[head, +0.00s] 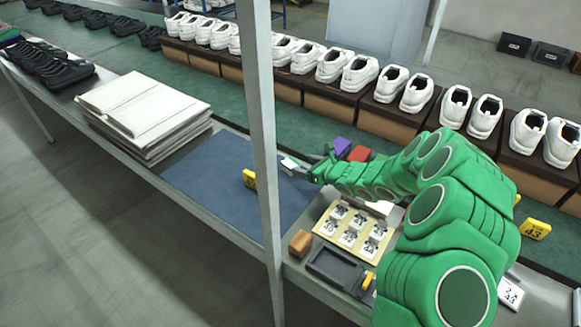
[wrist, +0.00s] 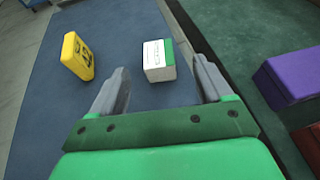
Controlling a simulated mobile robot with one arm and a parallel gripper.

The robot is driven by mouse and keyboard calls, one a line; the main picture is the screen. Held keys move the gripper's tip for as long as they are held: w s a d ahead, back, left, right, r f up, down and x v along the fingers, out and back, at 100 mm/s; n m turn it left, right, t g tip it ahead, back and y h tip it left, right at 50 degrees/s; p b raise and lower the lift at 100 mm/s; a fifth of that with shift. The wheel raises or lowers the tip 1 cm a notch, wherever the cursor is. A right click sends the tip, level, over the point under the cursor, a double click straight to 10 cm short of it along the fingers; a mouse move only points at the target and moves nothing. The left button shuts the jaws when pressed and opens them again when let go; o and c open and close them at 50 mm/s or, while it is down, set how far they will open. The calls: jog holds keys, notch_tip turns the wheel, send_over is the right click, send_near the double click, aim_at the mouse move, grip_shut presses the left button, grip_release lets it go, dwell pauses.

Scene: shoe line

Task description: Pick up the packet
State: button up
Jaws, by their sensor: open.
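A small white box-like packet with a green side and printed lines (wrist: 158,60) rests on the dark blue mat (wrist: 115,30). My gripper (wrist: 160,66) is open, with one finger to the left and one to the right of the packet in the wrist view. The packet's near end appears between the fingertips, with gaps on both sides. I cannot tell how far the fingers are above the mat. In the head view the packet (head: 288,164) shows at the tip of my gripper (head: 298,166), partly hidden by it.
A yellow marked tag (wrist: 77,57) stands left of the packet. A purple box (head: 342,146) and a red box (head: 359,154) lie to the right. A grey post (head: 260,130) rises in front of the bench. White paper stacks (head: 140,105) lie left of the mat.

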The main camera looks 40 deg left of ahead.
aim_at(293, 164)
jog(key=shift+f, duration=0.4)
jog(key=shift+w+a+f, duration=0.1)
jog(key=shift+a+f, duration=0.2)
jog(key=shift+a, duration=0.05)
jog(key=shift+x, duration=1.1)
jog(key=x, duration=0.3)
jog(key=shift+a+f, duration=0.2)
jog(key=shift+a, duration=0.65)
jog(key=shift+f, duration=0.1)
jog(key=c, duration=1.1)
